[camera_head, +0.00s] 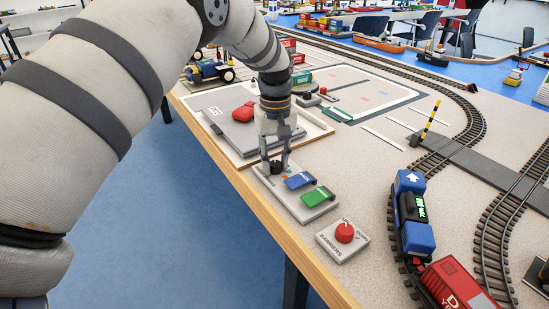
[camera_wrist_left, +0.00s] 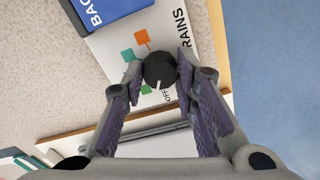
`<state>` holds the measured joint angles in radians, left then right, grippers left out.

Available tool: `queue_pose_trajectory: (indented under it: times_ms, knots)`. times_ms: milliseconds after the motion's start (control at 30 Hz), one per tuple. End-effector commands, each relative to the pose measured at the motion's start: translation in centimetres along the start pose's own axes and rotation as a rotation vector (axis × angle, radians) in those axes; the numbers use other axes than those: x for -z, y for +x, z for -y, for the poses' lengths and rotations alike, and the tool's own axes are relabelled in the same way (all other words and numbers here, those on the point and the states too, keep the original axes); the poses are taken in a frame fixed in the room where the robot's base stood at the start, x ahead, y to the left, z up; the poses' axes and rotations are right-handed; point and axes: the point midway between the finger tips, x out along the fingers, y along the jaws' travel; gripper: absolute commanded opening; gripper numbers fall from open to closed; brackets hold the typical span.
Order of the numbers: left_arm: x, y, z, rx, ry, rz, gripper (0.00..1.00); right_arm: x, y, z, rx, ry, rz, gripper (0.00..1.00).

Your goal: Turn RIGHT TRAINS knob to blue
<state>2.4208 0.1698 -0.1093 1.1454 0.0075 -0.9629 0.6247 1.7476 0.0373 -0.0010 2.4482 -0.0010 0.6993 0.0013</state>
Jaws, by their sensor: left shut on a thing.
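A round black knob (camera_wrist_left: 160,69) sits on a pale panel (camera_wrist_left: 109,44) in the left wrist view. Its white pointer mark faces the picture's bottom, near the printed "OFF". Orange and teal squares surround the knob, and "TRAINS" is printed beside it; the rest of the label is not readable. My left gripper (camera_wrist_left: 159,72) is shut on the knob, one finger on each side. My right gripper is not in view.
A red knob (camera_head: 345,232) on a grey plate is nearer. A grey box with a red part (camera_head: 243,112) lies behind the gripper. A train (camera_head: 413,219) stands on tracks to the right.

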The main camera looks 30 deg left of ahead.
Motion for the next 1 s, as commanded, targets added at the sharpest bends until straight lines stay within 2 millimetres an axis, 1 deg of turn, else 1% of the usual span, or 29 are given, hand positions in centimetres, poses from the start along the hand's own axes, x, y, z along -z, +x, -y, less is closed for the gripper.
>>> queue_pose_trajectory:
  times_ms: [600,1000]
  knots:
    - [-0.02,0.01,0.03,0.0,0.584,0.001,0.0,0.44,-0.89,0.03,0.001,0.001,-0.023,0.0]
    - [0.01,0.03,0.03,0.001,0.893,0.001,0.0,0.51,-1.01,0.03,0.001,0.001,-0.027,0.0]
